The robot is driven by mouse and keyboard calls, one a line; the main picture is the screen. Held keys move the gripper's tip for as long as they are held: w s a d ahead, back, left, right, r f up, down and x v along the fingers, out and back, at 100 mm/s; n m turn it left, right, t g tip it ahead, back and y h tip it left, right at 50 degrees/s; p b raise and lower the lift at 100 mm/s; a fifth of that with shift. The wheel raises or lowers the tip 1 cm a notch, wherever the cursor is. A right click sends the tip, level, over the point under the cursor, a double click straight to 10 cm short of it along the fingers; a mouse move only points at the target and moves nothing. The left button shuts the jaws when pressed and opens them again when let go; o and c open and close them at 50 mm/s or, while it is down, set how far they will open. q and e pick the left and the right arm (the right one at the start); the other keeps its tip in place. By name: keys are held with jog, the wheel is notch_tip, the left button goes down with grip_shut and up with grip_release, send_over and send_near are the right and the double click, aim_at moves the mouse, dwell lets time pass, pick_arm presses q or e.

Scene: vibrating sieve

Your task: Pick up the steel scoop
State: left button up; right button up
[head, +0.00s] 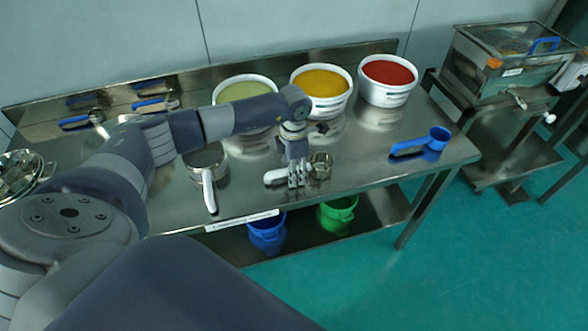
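The steel scoop (320,166) lies near the front edge of the steel table, its small round cup to the right and its pale handle (274,177) to the left. My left gripper (297,182) points down over the scoop's handle, just left of the cup. Its fingers hide the middle part of the handle. I cannot tell whether they are closed on it or only around it. The scoop appears to rest on or very near the tabletop. My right gripper is out of view.
White tubs of green (243,90), yellow (322,84) and red (388,73) material stand behind. A steel pan with a white handle (209,188) lies left, a blue scoop (421,145) right. Blue (267,235) and green (338,214) buckets sit below. The tabletop between both scoops is clear.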

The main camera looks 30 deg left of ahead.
pick_arm(q)
grip_shut()
jog(key=shift+r, duration=0.1)
